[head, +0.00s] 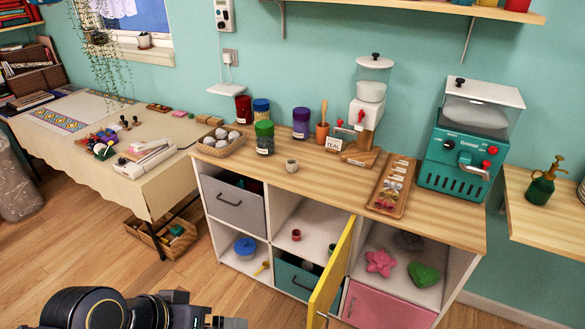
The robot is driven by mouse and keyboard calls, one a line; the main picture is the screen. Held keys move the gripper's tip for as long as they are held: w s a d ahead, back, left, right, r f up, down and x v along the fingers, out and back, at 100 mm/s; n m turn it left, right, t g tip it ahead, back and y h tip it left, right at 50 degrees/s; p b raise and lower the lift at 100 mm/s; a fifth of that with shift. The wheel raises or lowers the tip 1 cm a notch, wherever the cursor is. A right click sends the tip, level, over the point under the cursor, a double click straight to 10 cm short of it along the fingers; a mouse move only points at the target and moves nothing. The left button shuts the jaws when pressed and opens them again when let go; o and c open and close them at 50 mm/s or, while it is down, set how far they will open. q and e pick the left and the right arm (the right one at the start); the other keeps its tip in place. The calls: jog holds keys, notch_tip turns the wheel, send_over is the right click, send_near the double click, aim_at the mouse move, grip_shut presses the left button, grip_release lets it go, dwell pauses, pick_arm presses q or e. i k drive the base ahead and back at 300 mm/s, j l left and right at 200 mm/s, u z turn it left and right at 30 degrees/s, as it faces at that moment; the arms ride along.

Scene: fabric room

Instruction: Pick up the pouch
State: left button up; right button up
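No item is clearly recognisable as the pouch. Candidates lie in the open upper right compartment of the cabinet (452,262): a pink star-shaped item (380,262), a green heart-like item (424,274), and a dark grey item (408,240) behind them in shadow. All three rest on the compartment floor, apart from each other. My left arm (150,312) shows at the bottom left, far from the cabinet's right compartment. Its far end is cut by the bottom edge, so the finger state does not show. My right gripper is not in view.
A yellow door (331,268) stands open, jutting out beside the right compartment. A cloth-covered table (95,165) stands left. Floor in front is clear.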

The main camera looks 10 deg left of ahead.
aim_at(291, 168)
jog(key=i+j+z, duration=0.15)
jog(key=j, duration=0.85)
jog(key=j+z, duration=0.1)
jog(key=j, duration=0.9)
jog(key=i+j+z, duration=0.2)
jog(key=i+j, duration=0.2)
jog(key=j, duration=0.2)
jog(key=i+j+z, duration=0.1)
jog(key=j, duration=0.25)
jog(key=i+j+z, duration=0.1)
jog(key=i+j, duration=0.4)
jog(key=i, duration=0.15)
jog(key=i+j+z, duration=0.1)
jog(key=i+j, duration=0.15)
jog(key=i, duration=0.15)
